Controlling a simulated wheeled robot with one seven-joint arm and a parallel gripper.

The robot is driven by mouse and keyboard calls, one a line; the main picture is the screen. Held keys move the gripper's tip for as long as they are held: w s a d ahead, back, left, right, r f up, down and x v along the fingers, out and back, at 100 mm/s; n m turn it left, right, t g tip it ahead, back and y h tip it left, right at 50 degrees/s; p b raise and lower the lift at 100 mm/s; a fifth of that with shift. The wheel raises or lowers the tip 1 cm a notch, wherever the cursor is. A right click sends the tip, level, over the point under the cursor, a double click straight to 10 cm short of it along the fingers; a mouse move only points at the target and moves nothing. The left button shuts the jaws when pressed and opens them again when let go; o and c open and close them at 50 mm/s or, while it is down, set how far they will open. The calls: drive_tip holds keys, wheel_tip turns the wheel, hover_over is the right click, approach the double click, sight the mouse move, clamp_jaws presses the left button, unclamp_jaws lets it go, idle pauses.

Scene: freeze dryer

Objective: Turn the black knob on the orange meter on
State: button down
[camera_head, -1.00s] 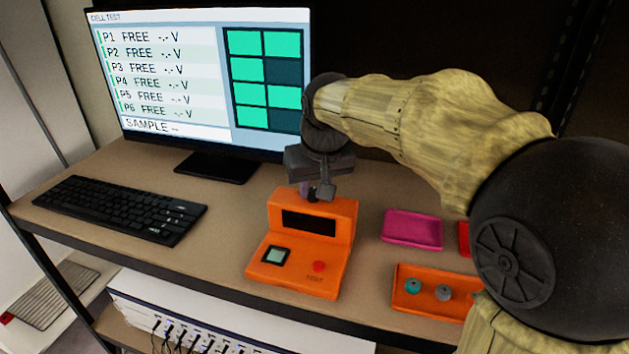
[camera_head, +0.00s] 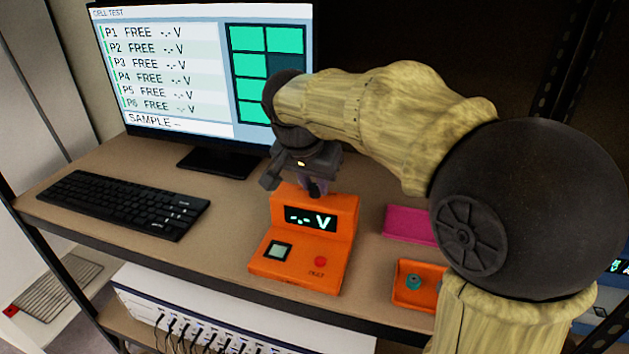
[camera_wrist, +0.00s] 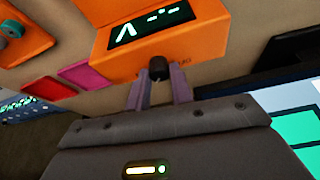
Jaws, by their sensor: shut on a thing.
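The orange meter (camera_head: 325,262) stands on the shelf, and its display (camera_head: 311,219) is lit and reads "-.- V". A red button and a small square pad are on its sloped front. The black knob (camera_wrist: 158,66) is on the meter's top and shows between my fingers in the wrist view; in the head view it is hidden behind my gripper. My gripper (camera_wrist: 158,82) is shut on the black knob, its two purple-grey fingers on either side of it. In the head view my gripper (camera_head: 314,188) comes down on the meter from above.
A monitor (camera_head: 190,75) stands behind, with a keyboard (camera_head: 125,203) at left. To the right are a pink tray (camera_head: 408,224) and an orange tray (camera_head: 405,293) holding a teal-topped cell (camera_head: 413,281). The shelf between keyboard and meter is clear.

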idle(0.4)
drive_tip(key=c, duration=1.2)
unclamp_jaws()
drive_tip(key=shift+c, duration=0.2)
drive_tip(key=p+v, duration=0.1)
drive_tip(key=v, duration=1.1)
